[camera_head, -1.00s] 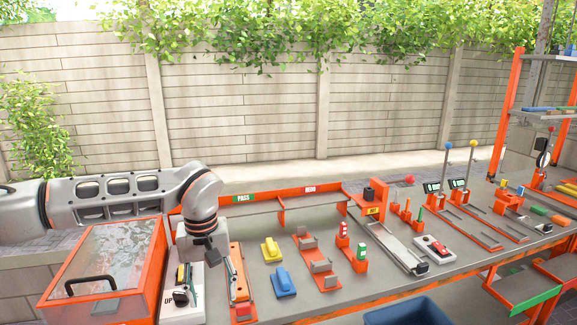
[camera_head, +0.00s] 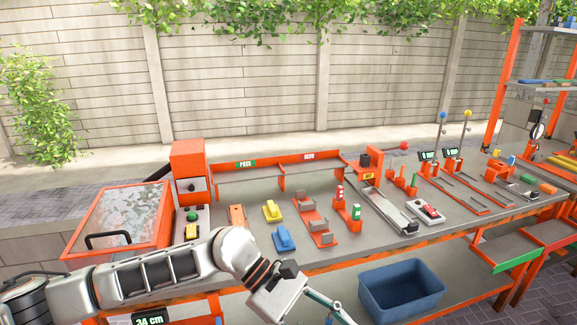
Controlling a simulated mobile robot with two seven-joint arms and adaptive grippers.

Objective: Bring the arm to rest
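My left arm comes in from the lower left and crosses in front of the bench's near edge. My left gripper (camera_head: 318,306) hangs low at the bottom of the view, in front of the bench (camera_head: 345,248) and left of the blue bin. One slim finger link shows. The fingertips are cut off or hard to make out, so I cannot tell if it is open or shut. I see nothing held in it. My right arm and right gripper are not in view.
An orange box with a clear lid (camera_head: 120,215) and an orange control post (camera_head: 188,165) are at the left. Yellow (camera_head: 272,211) and blue (camera_head: 284,238) blocks and several orange fixtures cover the benchtop.

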